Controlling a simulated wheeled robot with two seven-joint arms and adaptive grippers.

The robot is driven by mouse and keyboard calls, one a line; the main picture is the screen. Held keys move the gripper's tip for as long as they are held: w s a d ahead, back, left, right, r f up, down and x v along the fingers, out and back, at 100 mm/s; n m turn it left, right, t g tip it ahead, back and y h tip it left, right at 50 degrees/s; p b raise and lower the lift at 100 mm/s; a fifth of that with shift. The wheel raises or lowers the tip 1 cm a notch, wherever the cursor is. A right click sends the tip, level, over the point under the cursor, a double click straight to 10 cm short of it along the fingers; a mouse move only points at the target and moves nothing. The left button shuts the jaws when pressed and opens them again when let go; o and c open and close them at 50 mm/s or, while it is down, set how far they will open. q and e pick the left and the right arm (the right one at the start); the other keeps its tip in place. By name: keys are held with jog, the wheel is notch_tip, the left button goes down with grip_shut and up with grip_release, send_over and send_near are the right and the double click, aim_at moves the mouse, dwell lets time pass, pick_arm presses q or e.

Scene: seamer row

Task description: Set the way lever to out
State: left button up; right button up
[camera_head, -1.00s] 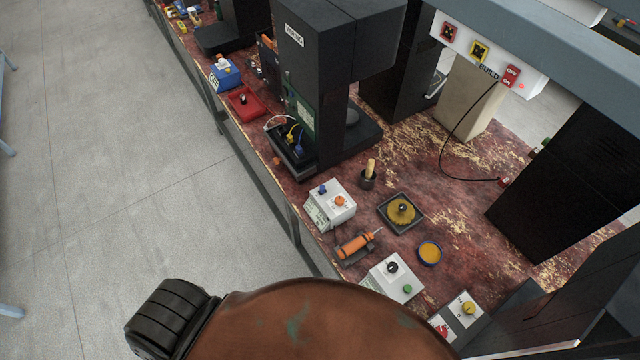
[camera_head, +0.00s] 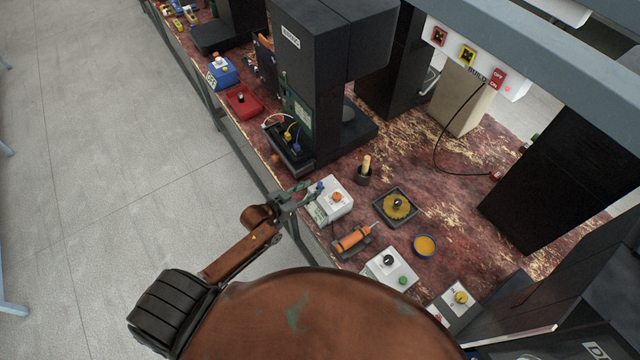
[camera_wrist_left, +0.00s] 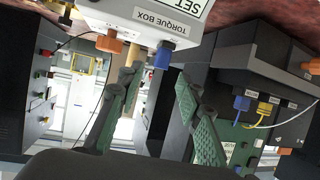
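A white box (camera_head: 335,211) on the bench carries a blue lever or knob (camera_head: 319,187) and an orange knob (camera_head: 337,196). In the left wrist view its label reads TORQUE BOX (camera_wrist_left: 160,20), with the blue part (camera_wrist_left: 163,55) and orange knob (camera_wrist_left: 109,42) beneath. No label naming a way lever is readable, so I cannot tell for sure which control it is. My left gripper (camera_head: 303,193) is at the box's left edge, close to the blue part. In the wrist view its fingers (camera_wrist_left: 156,82) are apart and empty, the blue part just beyond them. My right gripper is not in view.
An orange screwdriver (camera_head: 352,239) lies in a holder right of the box's front. A white box with a black knob (camera_head: 388,262) stands nearer. A tall black machine (camera_head: 313,70) rises behind.

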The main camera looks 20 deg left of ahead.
aim_at(320, 184)
pick_arm(q)
jog(key=x, duration=0.6)
jog(key=shift+w+f, duration=0.1)
jog(key=shift+c, duration=0.2)
grip_shut()
dwell(0.4)
